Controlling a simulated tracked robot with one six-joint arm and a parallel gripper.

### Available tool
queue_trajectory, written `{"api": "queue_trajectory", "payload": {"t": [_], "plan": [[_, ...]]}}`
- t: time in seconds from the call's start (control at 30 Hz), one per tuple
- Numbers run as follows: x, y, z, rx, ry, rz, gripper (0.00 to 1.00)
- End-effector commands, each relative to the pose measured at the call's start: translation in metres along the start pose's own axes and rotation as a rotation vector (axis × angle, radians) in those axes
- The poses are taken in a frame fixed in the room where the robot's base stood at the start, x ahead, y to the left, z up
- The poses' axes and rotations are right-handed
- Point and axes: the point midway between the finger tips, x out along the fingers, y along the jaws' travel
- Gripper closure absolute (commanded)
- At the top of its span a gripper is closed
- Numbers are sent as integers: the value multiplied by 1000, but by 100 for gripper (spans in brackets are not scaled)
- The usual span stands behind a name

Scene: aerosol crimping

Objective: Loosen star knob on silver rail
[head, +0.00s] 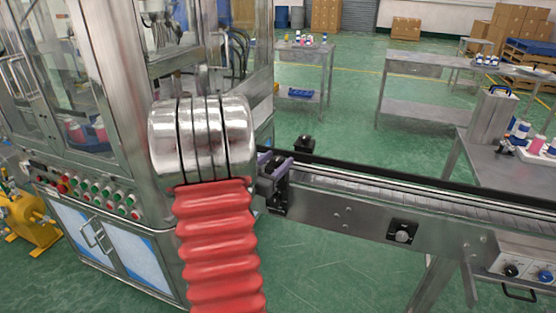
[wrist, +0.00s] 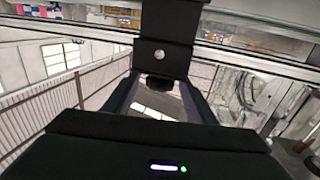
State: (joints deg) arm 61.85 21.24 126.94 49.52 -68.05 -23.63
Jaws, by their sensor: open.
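The silver rail (head: 350,212) is the side of the conveyor, running right from the filling machine. My gripper (head: 273,166) is at the rail's left end, partly hidden by my arm. In the wrist view my gripper (wrist: 160,88) is open, with a finger on each side of a dark rounded knob (wrist: 158,82). This knob sits under a black block (wrist: 165,55) with a round silver bolt head. Its star shape is not clear, and I cannot tell whether the fingers touch it. A black block (head: 304,144) also shows behind the rail's left end in the head view.
The glass-walled filling machine (head: 100,85) stands close at left, with a row of coloured buttons (head: 95,200). A black square fitting with a round silver centre (head: 403,233) is on the rail's side. A control box (head: 525,272) hangs at right. Tables stand behind.

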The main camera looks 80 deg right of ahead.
Motion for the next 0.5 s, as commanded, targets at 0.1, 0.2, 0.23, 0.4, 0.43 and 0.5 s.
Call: {"api": "queue_trajectory", "payload": {"t": [0.1,0.2,0.23,0.4,0.43,0.5], "plan": [[9,0,0,-1,0,0,49],[12,0,0,-1,0,-1,49],[12,0,0,-1,0,-1,49],[12,0,0,-1,0,-1,49],[12,0,0,-1,0,-1,49],[12,0,0,0,0,-1,53]]}}
